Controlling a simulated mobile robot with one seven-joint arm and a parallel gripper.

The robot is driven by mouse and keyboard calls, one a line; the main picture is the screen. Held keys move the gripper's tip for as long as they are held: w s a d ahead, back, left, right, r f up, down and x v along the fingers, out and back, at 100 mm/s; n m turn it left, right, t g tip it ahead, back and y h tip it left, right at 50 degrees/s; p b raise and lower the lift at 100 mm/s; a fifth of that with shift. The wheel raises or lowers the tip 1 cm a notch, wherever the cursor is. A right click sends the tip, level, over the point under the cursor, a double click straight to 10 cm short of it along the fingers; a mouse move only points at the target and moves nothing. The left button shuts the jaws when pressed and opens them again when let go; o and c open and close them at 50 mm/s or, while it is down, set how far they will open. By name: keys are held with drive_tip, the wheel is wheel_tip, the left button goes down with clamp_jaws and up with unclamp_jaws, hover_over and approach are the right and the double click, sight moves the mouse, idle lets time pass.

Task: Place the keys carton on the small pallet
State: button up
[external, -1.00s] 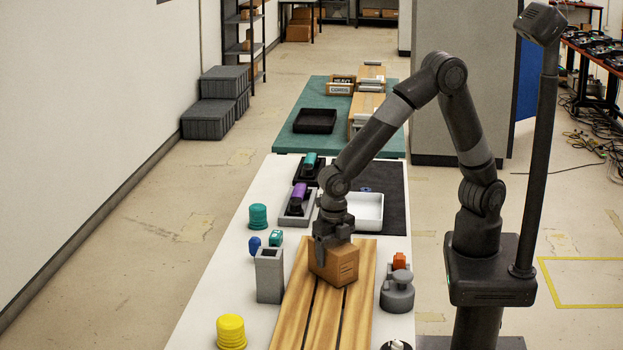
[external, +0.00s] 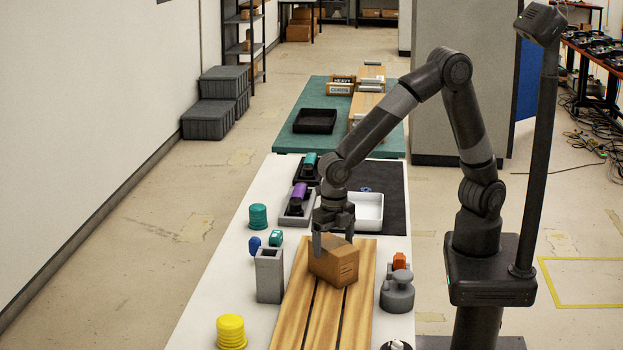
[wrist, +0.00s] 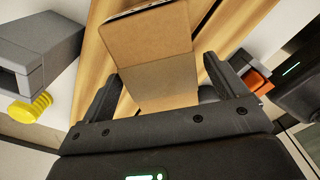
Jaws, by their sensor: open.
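The keys carton (external: 335,264) is a small brown box. It rests on the slatted wooden small pallet (external: 323,312) on the white table, and its lettering is too small to read. My gripper (external: 333,240) is open just above the carton, with its fingers spread. In the wrist view the carton (wrist: 152,60) lies ahead of and between the open fingers (wrist: 160,95), over the pallet's slats (wrist: 215,22). I cannot tell whether a finger still touches the carton.
A grey box-shaped holder (external: 269,276) stands left of the pallet, and a grey round piece (external: 397,292) stands right of it. Yellow discs (external: 231,332) are at the front left. A white tray (external: 367,211) lies behind the gripper.

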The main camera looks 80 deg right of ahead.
wheel_tip(320, 180, up, 9)
drive_tip(key=shift+f, duration=0.2)
drive_tip(key=shift+d+r, duration=0.2)
drive_tip(key=s+d+r+m+t, duration=0.1)
drive_tip(key=s+d+r+m, duration=0.25)
drive_tip(key=d+m, duration=0.3)
drive_tip(key=s+d+r+m+t, duration=0.1)
drive_tip(key=s+d+r+m, duration=0.25)
drive_tip(key=d+m, duration=0.3)
drive_tip(key=s+d+r+m+t, duration=0.2)
drive_tip(key=s+d+m, duration=0.7)
drive_tip(key=m, duration=0.5)
drive_tip(key=shift+s+d+t, duration=0.3)
drive_tip(key=shift+s+t, duration=0.5)
drive_tip(key=shift+s, duration=0.45)
